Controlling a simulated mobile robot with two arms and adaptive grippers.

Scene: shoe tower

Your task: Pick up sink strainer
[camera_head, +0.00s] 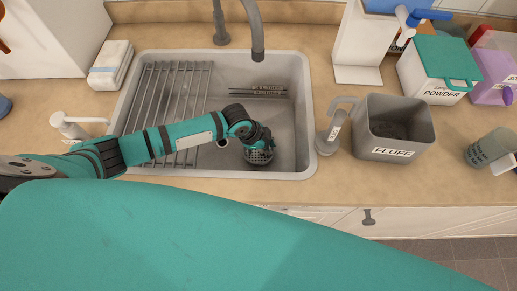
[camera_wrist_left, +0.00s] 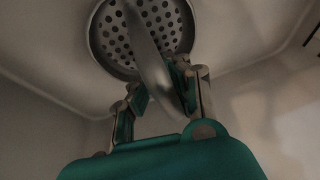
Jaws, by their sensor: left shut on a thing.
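The sink strainer (camera_head: 260,157) is a round grey metal piece with holes, low in the right part of the sink basin. In the left wrist view the strainer (camera_wrist_left: 118,45) shows its perforated disc and a flat upright handle. My left gripper (camera_head: 260,143) reaches down into the sink from the left and covers part of the strainer. In the left wrist view the left gripper (camera_wrist_left: 160,90) has its fingers on both sides of the handle, shut on it. Whether the strainer is clear of the basin floor cannot be told. My right gripper is not in view.
The grey sink (camera_head: 296,110) has a wire rack (camera_head: 170,90) on its left side and a tall faucet (camera_head: 256,35) behind. A soap pump (camera_head: 65,125) stands left. A grey FLUFF bin (camera_head: 420,125) and a white POWDER box (camera_head: 430,75) stand right.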

